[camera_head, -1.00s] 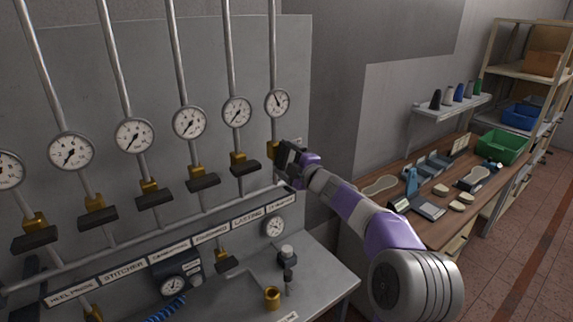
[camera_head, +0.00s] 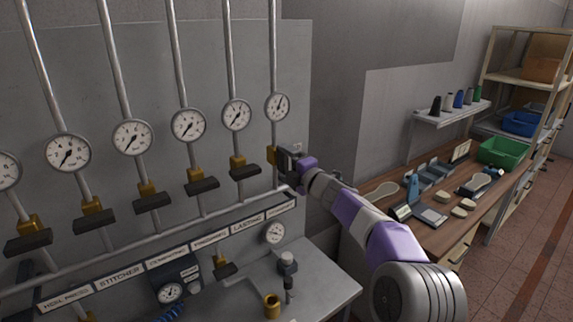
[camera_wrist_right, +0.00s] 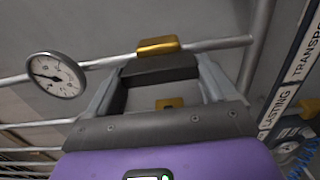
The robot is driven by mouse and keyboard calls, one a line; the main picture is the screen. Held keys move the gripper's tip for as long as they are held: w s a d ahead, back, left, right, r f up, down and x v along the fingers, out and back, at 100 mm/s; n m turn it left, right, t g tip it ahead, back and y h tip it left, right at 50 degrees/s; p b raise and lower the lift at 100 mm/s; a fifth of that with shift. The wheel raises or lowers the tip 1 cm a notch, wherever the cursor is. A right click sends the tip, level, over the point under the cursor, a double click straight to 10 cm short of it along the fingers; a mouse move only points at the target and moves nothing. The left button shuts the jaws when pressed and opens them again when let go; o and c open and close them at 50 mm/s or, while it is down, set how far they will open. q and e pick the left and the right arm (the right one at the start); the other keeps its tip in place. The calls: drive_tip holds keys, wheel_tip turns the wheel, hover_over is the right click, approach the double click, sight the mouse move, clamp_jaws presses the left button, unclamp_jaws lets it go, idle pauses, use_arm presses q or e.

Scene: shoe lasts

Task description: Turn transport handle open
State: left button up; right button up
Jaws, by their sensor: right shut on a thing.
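The transport handle (camera_wrist_right: 160,70) is a black bar on a brass valve (camera_wrist_right: 157,46), on the rightmost vertical pipe. In the head view the brass valve (camera_head: 271,155) shows just left of my right gripper (camera_head: 283,160), which hides most of the handle. My right gripper (camera_wrist_right: 158,88) is shut on the handle, with a finger at each end of it in the wrist view. The dial gauge (camera_head: 277,107) sits above this valve; a gauge also shows in the wrist view (camera_wrist_right: 56,75). My left gripper is not in view.
Several similar valves with black handles stand to the left, the nearest being the lasting valve (camera_head: 239,167). A label rail (camera_head: 190,246) runs below them. A grey bench (camera_head: 325,285) is beneath. A wooden workbench (camera_head: 440,232) with shoe parts and a green bin (camera_head: 503,152) is at the right.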

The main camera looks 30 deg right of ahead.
drive_tip(key=shift+r, duration=0.15)
drive_tip(key=o, duration=0.7)
drive_tip(key=shift+c, duration=0.2)
drive_tip(key=shift+o, duration=0.9)
drive_tip(key=s+b, duration=0.1)
drive_tip(key=s, duration=0.6)
drive_tip(key=shift+s+d, duration=0.25)
